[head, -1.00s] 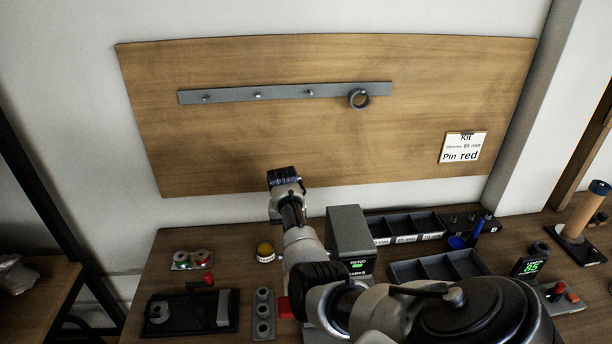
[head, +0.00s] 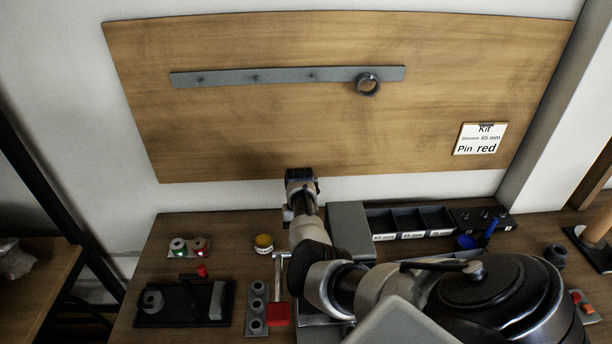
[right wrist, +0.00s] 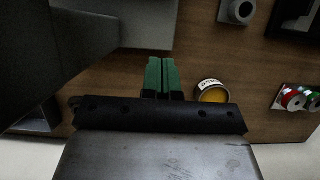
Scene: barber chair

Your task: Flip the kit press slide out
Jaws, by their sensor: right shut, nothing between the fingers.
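My right arm comes in from the lower right, and its wrist end stands left of a grey box machine (head: 348,218) at the back of the bench. In the right wrist view the green fingers of my right gripper (right wrist: 162,64) are shut and empty, beside a yellow tin (right wrist: 212,94). The tin also shows in the head view (head: 264,243). My arm hides much of the machine's front, and I cannot make out the slide. My left gripper is not in view.
Compartment bins (head: 410,220) and a blue cup (head: 466,242) are at right. A kit card (head: 480,139) hangs on the board.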

